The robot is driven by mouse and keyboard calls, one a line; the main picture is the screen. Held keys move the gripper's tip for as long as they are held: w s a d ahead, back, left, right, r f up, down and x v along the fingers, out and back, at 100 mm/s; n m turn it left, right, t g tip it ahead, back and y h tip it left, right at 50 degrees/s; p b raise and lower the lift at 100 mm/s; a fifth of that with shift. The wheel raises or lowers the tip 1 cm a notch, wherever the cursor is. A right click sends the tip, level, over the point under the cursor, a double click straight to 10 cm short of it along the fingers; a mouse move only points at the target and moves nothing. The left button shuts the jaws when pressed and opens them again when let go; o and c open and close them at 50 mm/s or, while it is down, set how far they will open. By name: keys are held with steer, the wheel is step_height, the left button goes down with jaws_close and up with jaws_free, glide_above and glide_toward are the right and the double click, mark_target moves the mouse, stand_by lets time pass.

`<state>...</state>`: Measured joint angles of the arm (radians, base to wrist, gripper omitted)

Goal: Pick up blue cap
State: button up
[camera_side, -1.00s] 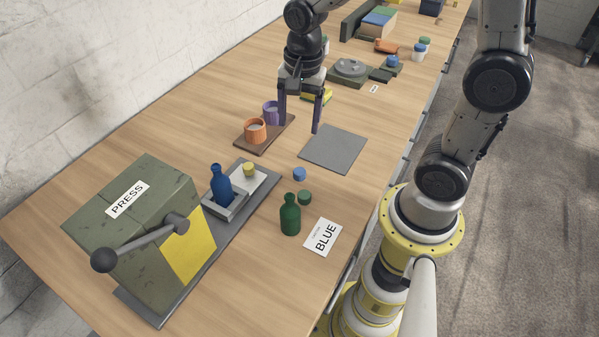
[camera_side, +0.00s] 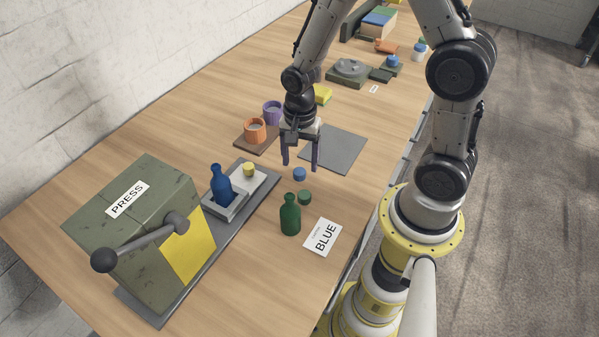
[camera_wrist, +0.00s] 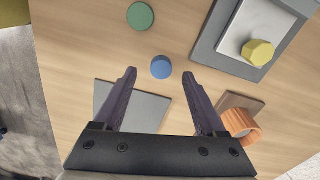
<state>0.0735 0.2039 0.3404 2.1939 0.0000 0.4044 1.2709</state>
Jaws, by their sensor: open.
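The blue cap (camera_side: 299,174) lies on the wooden table near a green cap (camera_side: 305,197) and the green bottle (camera_side: 290,214). My gripper (camera_side: 300,168) is open and empty, with its fingers pointing down just behind and above the blue cap. In the wrist view the blue cap (camera_wrist: 161,67) shows just past the open fingertips (camera_wrist: 160,72), about midway between them. The green cap (camera_wrist: 141,16) is farther out in that view. Nothing hides the blue cap there.
A press (camera_side: 145,215) with a lever stands at the left. A tray (camera_side: 262,181) holds a blue bottle (camera_side: 220,184) and a yellow cap (camera_side: 249,169). A BLUE card (camera_side: 322,237) lies at the front. Orange (camera_side: 255,130) and purple (camera_side: 272,112) cups stand behind, beside a grey mat (camera_side: 345,146).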

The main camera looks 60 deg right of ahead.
mark_target(299, 171)
step_height(299, 171, down, 3)
steer(key=shift+w+f, duration=0.1)
jaws_close()
stand_by(0.4)
